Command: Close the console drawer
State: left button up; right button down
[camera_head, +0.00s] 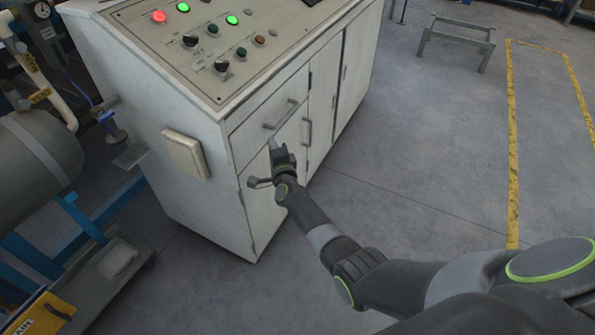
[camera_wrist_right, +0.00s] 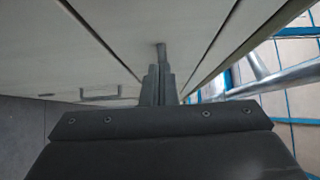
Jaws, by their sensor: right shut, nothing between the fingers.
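The console (camera_head: 190,135) is a white cabinet with a sloped panel of buttons and lights on top. Its drawer (camera_head: 259,124) is at the upper left of the front face, with a horizontal bar handle (camera_head: 281,115). The drawer front looks about level with the cabinet face; I cannot tell whether a small gap is left. My right gripper (camera_head: 273,146) is shut and empty, just below the drawer handle at the cabinet front. In the right wrist view, its fingers (camera_wrist_right: 158,85) are together near the pale cabinet front; contact is unclear. My left gripper is not in view.
Cabinet doors (camera_head: 322,112) with vertical handles are beside and below the drawer. A grey tank (camera_head: 35,160) and blue frame (camera_head: 75,215) stand left of the console. A low metal stand (camera_head: 458,38) is at the back right. The floor right of the console is clear.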

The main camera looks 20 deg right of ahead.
pick_arm(q)
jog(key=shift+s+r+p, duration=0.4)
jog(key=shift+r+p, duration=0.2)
jog(key=shift+p, duration=0.25)
pick_arm(e)
jog(key=s, duration=0.9)
jog(key=shift+s+a+f, duration=0.15)
jog(key=shift+s+a, duration=0.2)
jog(key=shift+a, duration=0.05)
